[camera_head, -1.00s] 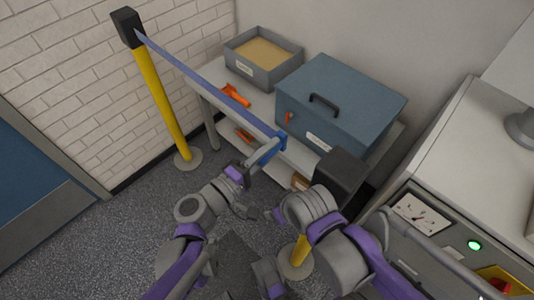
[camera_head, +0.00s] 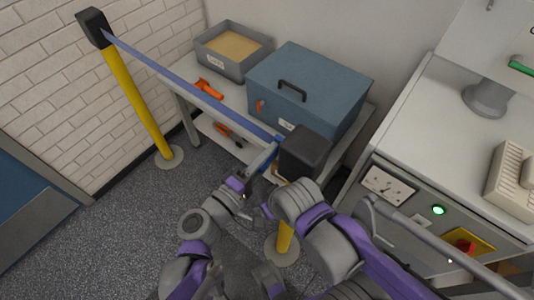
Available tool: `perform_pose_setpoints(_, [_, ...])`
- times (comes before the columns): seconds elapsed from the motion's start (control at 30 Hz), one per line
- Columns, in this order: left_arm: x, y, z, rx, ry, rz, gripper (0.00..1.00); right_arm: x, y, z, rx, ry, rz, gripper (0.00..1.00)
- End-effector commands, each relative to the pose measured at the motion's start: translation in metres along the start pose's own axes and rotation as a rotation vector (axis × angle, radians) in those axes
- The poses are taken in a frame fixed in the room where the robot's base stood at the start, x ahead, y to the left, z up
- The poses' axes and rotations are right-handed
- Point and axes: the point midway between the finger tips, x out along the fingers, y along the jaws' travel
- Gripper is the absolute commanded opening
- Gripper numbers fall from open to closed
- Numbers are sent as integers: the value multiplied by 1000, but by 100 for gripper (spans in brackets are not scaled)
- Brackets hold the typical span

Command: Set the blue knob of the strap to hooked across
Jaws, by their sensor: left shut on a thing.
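The blue strap (camera_head: 190,86) runs from the black head (camera_head: 93,27) of the left yellow post to the black head (camera_head: 305,153) of the right post. My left gripper (camera_head: 272,149) is shut on the blue knob (camera_head: 277,140) at the strap's free end, close beside the left side of the right post's head. The knob is mostly hidden by the fingers, so I cannot tell whether it touches the head. My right gripper (camera_head: 268,211) is low, in front of the right post, and partly hidden by its own arm; its jaws are unclear.
Behind the strap, a low white bench holds a blue lidded box (camera_head: 312,88), a grey bin (camera_head: 232,50) and an orange tool (camera_head: 208,88). The floor at left is clear.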

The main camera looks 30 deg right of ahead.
Motion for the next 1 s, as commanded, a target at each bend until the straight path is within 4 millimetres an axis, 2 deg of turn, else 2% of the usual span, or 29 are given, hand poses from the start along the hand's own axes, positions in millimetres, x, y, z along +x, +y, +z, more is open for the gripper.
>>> perform_pose_setpoints(0.13, [0, 0, 4, 1, -11, 1, 0, 0, 0, 0, 0, 0, 0, 72])
perform_pose_setpoints(0.17, [0, 0, 4, 1, -11, 1, 39, 0, 0, 0, 0, 0, 0, 72])
perform_pose_setpoints(0.3, [0, 0, 4, 1, -9, 1, 64, 0, 0, 0, 0, 0, 0, 72])
perform_pose_setpoints(0.67, [-4, 0, 2, 1, -4, 0, 65, 0, 0, 0, 0, 0, 0, 72])
perform_pose_setpoints(0.77, [-16, 0, 1, 1, -3, 0, 65, -1, 0, 0, 0, 0, 0, 72])
perform_pose_setpoints(1.0, [-65, 0, 0, 0, 0, -1, 65, -3, 0, -2, 0, 1, 0, 72])
